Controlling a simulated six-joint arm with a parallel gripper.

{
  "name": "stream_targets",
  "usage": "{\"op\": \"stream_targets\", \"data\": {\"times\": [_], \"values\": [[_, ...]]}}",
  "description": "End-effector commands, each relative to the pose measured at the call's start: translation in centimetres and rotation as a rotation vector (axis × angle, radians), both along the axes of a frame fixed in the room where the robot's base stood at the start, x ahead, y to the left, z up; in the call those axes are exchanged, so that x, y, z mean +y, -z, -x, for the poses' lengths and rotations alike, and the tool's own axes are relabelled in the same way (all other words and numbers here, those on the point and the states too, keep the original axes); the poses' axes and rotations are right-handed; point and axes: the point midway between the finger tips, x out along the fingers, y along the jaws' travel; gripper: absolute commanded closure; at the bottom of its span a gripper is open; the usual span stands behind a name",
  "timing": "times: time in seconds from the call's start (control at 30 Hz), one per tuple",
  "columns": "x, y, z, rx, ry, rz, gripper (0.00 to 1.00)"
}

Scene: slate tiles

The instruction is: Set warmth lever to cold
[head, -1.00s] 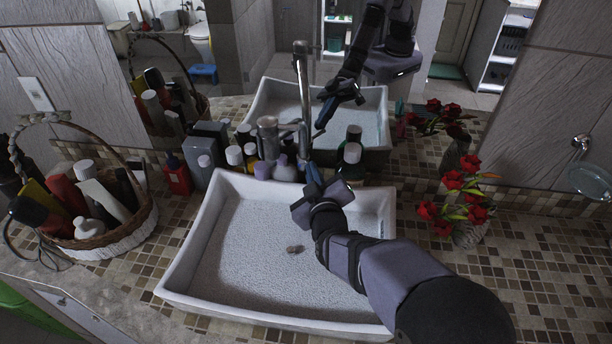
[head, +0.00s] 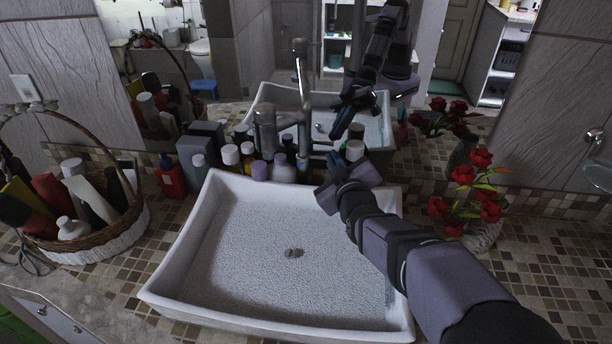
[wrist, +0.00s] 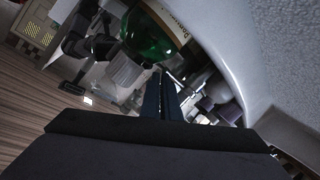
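I cannot clearly tell which part is the warmth lever. My gripper (head: 336,163) is over the basin's back right edge, right of the tap and apart from the cylinder. In the wrist view, the two dark fingers (wrist: 160,95) lie side by side with nothing visible between them; they look shut. A green bottle (wrist: 150,38) shows just beyond them. The tap is not clearly visible in the wrist view.
The white basin (head: 158,272) fills the middle and is empty around its drain. Several bottles (head: 230,156) stand crowded behind it, close to the tap and gripper. A wicker basket (head: 140,222) is at left, red flowers (head: 480,160) at right. A mirror behind repeats the scene.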

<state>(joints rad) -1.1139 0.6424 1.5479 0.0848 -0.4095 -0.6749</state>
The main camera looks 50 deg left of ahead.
Motion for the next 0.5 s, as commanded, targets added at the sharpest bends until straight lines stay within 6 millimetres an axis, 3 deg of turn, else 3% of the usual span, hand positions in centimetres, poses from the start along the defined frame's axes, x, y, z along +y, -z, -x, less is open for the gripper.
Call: {"op": "stream_targets", "data": {"times": [0.5], "values": [[0.26,-0.54,-0.82,-0.005,0.005,-0.013,1.0]]}}
